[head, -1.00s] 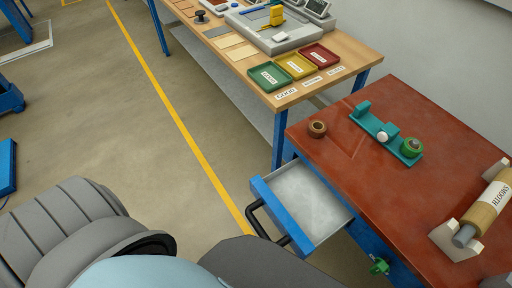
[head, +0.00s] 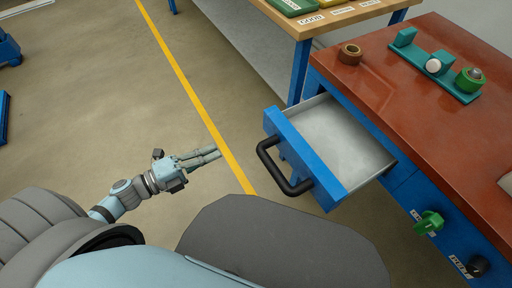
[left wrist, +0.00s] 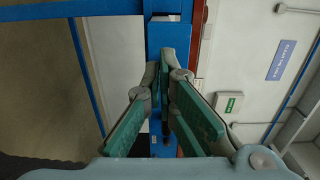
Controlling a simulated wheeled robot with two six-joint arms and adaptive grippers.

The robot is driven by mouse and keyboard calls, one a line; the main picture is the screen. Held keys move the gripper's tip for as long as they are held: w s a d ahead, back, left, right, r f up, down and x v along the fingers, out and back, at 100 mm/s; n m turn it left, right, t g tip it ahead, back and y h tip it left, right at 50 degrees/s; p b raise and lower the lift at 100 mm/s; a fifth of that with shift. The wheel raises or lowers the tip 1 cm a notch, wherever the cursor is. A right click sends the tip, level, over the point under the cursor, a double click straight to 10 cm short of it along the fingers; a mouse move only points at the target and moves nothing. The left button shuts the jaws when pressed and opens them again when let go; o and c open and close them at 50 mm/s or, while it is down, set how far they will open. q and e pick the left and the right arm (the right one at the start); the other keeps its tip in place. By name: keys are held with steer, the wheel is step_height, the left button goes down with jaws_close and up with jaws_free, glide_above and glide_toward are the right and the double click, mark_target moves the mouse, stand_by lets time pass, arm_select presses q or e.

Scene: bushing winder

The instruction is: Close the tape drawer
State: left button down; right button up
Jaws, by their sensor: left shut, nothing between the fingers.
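The tape drawer (head: 335,140) is pulled open from the red-topped bench and looks empty inside. Its blue front (head: 305,158) carries a black bar handle (head: 282,170) facing left. My left gripper (head: 218,153) is shut and empty, to the left of the handle and apart from it, above the floor. In the left wrist view the shut fingers (left wrist: 165,62) point at a blue surface (left wrist: 168,35), which seems to be part of the bench. My right gripper is not in view.
On the red bench top (head: 420,110) are a brown tape roll (head: 350,54) and a teal holder (head: 432,65) with a green roll (head: 470,80). A green knob (head: 429,223) sticks out of the bench front. A wooden table (head: 310,22) stands behind. Floor left of the drawer is clear.

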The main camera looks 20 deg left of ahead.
mark_target(267, 127)
arm_select(q)
steer(key=x, duration=1.4)
steer(key=shift+d+r, duration=0.25)
steer(key=shift+r, duration=0.05)
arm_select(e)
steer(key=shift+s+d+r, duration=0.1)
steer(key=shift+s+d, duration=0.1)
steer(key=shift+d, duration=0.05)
